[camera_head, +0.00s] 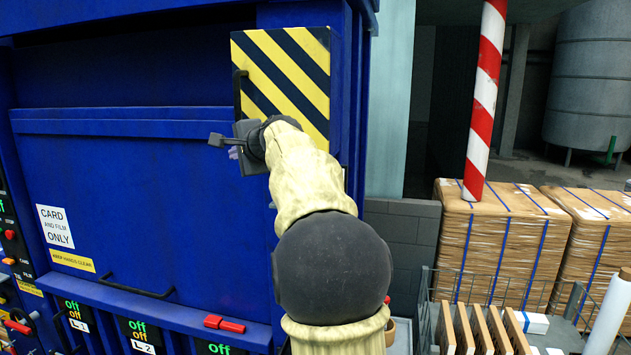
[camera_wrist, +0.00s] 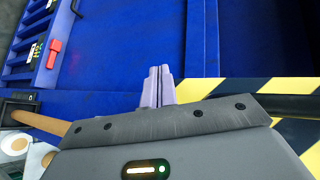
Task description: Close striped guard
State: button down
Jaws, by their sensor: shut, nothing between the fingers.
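The striped guard (camera_head: 290,70) is an upright yellow-and-black panel at the upper right of the blue machine's front. A dark vertical handle (camera_head: 238,92) runs along its left edge. My gripper (camera_head: 233,152) is at the guard's lower left, just below the handle, and my wrist covers the guard's lower part. In the wrist view, my gripper's pale fingers (camera_wrist: 157,87) are together and empty, pointing at the blue surface. The guard's stripes (camera_wrist: 275,88) show to their right, with a dark bar (camera_wrist: 290,107) partly hidden by my gripper body. Whether my gripper touches the guard is unclear.
The blue machine (camera_head: 110,200) fills the left, with a lower black handle (camera_head: 137,289), a red switch (camera_head: 224,324) and labelled panels. A red-and-white post (camera_head: 484,95), wrapped pallets (camera_head: 500,240) and a wire cage (camera_head: 440,290) stand at right.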

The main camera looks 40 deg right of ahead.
dwell(0.6)
jog(key=s+a+r+b, duration=0.2)
jog(key=s+a+r, duration=0.1)
jog(key=s+a, duration=0.5)
jog(key=a, duration=0.2)
jog(key=shift+s+a, duration=0.15)
jog(key=shift+a, duration=0.2)
jog(key=shift+s, duration=0.1)
